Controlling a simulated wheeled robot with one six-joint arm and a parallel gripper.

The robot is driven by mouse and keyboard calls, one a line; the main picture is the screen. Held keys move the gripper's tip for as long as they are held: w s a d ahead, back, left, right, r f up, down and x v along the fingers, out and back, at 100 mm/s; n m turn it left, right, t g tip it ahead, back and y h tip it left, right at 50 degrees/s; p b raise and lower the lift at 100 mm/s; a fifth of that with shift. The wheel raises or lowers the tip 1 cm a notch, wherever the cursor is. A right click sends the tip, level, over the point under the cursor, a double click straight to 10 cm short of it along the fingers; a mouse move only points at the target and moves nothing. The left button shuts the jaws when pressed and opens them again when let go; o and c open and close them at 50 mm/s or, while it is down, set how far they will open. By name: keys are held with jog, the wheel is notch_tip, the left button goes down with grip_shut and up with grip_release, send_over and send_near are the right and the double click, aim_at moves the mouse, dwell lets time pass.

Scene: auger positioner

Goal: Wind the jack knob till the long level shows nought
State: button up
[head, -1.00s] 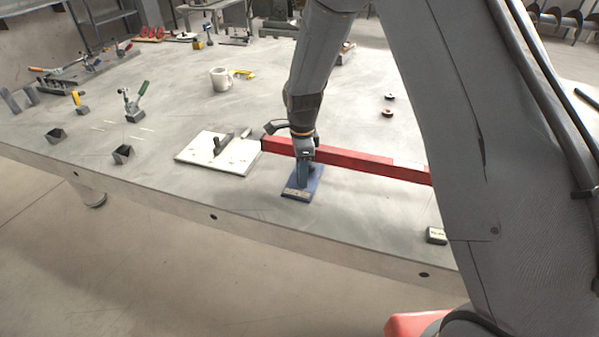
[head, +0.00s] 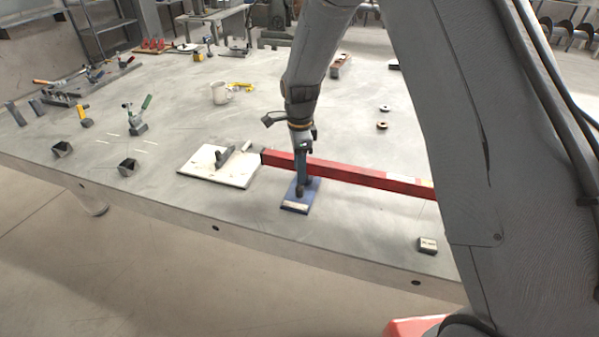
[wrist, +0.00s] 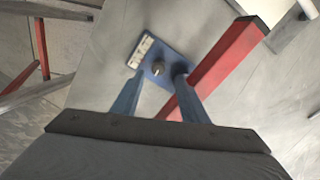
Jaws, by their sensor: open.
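A blue jack base (head: 300,205) with a pale label at its front sits on the table in the head view. The wrist view shows this blue plate (wrist: 148,52), its label and a small grey knob (wrist: 158,68). A long red bar (head: 370,178), apparently the level, runs right from behind the jack; it crosses diagonally in the wrist view (wrist: 228,58). Its reading cannot be made out. My gripper (head: 303,187) is above the jack base. In the wrist view my open gripper (wrist: 160,80) has its blue fingers apart, with the knob appearing between their tips; contact cannot be told.
A white plate (head: 200,174) with grey pieces lies left of the jack. A mug (head: 221,93) stands behind it. A small dark block (head: 428,245) lies near the front edge at right. Small holders and clamps stand at left. The front middle of the table (head: 340,240) is clear.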

aim_at(300, 186)
jog(key=shift+r, duration=0.15)
jog(key=shift+c, duration=1.4)
jog(key=n, duration=1)
jog(key=shift+n+b, duration=0.3)
jog(key=shift+n, duration=0.1)
jog(key=n, duration=0.4)
jog(key=shift+s+f+n, duration=0.1)
jog(key=shift+f+n, duration=0.1)
jog(key=shift+n, duration=0.1)
jog(key=n, duration=0.5)
jog(key=shift+s+f+n, duration=0.1)
jog(key=shift+f+n, duration=0.25)
jog(key=shift+n, duration=0.05)
jog(key=shift+f+p, duration=1.15)
jog(key=shift+f, duration=2.45)
